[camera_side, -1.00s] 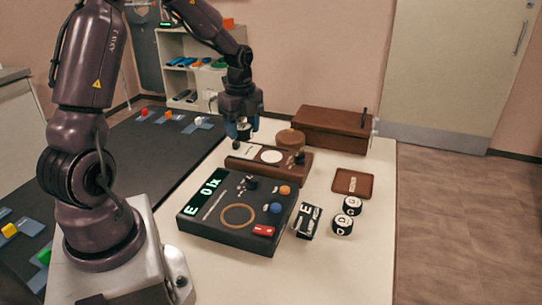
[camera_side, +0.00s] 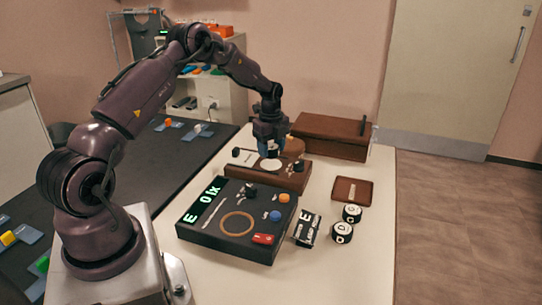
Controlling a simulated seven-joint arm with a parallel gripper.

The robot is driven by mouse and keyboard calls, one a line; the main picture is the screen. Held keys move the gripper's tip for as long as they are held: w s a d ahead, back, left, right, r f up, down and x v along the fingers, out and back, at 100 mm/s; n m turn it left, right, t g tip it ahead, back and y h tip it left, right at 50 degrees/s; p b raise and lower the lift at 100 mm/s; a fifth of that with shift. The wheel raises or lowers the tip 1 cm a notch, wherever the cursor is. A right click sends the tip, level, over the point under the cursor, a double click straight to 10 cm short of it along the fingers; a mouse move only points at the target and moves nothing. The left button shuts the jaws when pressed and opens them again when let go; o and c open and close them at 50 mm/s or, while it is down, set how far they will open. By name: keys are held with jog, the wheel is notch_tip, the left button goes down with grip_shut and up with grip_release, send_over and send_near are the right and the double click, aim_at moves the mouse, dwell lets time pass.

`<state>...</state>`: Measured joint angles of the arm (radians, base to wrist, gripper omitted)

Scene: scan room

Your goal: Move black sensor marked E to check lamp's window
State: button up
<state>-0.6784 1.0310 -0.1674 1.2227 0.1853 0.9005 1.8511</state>
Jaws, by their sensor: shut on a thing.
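My gripper (camera_side: 270,150) is shut on a small dark thing and holds it close above the round white window (camera_side: 271,165) of a brown wooden block, which looks like the check lamp (camera_side: 240,159). The held thing is mostly hidden by the fingers, so I cannot read a letter on it or tell whether it touches the window. A black piece with a white E (camera_side: 308,226) and smaller print stands right of the black console. Two black round pieces with white lettered tops, one seeming G (camera_side: 352,212) and one D (camera_side: 342,232), stand to its right.
A black console (camera_side: 225,241) with a lit display, an orange ring and coloured buttons lies in front of the wooden block. A brown tray (camera_side: 369,191) lies to the right. A brown box (camera_side: 330,138) stands behind. The table's front right is clear.

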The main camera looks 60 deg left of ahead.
aim_at(271, 156)
jog(key=shift+f, duration=1.4)
jog(key=shift+f, duration=0.1)
jog(key=o, duration=1)
